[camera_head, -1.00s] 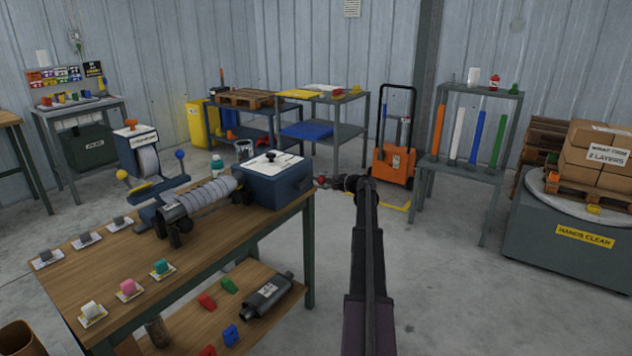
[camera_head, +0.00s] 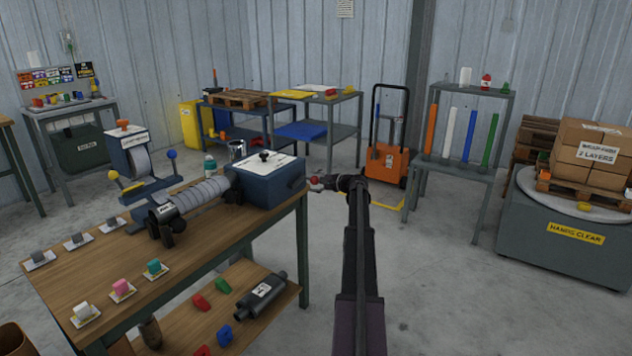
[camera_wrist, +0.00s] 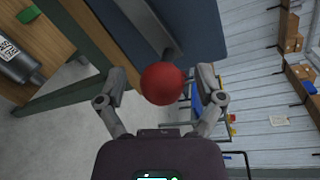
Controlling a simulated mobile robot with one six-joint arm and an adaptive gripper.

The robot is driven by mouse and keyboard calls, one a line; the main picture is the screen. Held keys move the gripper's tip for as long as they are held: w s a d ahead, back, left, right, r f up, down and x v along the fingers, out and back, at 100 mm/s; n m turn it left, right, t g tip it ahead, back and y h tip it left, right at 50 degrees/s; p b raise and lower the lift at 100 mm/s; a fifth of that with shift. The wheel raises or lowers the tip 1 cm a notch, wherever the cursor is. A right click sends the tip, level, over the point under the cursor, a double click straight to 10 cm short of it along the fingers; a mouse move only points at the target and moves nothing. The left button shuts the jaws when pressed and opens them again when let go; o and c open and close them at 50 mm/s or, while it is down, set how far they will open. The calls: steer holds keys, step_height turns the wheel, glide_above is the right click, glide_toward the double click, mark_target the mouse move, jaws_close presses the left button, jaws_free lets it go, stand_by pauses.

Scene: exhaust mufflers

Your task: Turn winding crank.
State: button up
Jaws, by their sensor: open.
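The winding crank shows as a red ball knob (camera_wrist: 163,83) on a dark arm (camera_wrist: 163,40) at the side of a blue box (camera_wrist: 205,22) in the wrist view. In the head view the blue box (camera_head: 268,182) stands at the right end of the workbench, joined to a ribbed grey roll (camera_head: 203,194). My gripper (camera_head: 318,183) is just right of the box, and the knob is small and partly hidden there. In the wrist view my gripper (camera_wrist: 162,77) is open, with the knob between its fingers and a gap on both sides.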

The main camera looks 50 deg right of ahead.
steer(key=shift+d, duration=0.1)
stand_by(0.3)
steer(key=a+r+n+g+y+p, duration=0.25)
steer(key=a+n+p, duration=0.2)
steer(key=a, duration=1.55)
steer(key=a+f+n+g, duration=0.1)
steer(key=a+f, duration=0.1)
steer(key=a, duration=0.5)
steer(key=a+f+n+g, duration=0.2)
steer(key=a, duration=0.5)
steer(key=s+a+f+n+g+y, duration=0.1)
steer(key=a+f+n+g, duration=0.1)
steer(key=a, duration=0.6)
steer(key=shift+s+f+g, duration=0.1)
steer(key=shift+f+g, duration=0.15)
steer(key=shift+f, duration=0.15)
steer(key=s+a+f+n+g+h+b, duration=0.1)
steer(key=s+a+f+n+g+h, duration=0.2)
steer(key=s+a, duration=0.5)
steer(key=s+a+f+n+g+h+b, duration=0.15)
steer(key=s+a+f+n, duration=0.35)
steer(key=a, duration=0.5)
steer(key=s+a+f+n+g+h+b, duration=0.1)
steer(key=s+a+f+n+g+h, duration=0.2)
steer(key=s+a, duration=0.6)
step_height(320, 180, up, 26)
steer(key=w+p, duration=0.1)
steer(key=p, duration=2.4)
steer(key=shift+a+f, duration=0.15)
steer(key=shift+f, duration=0.05)
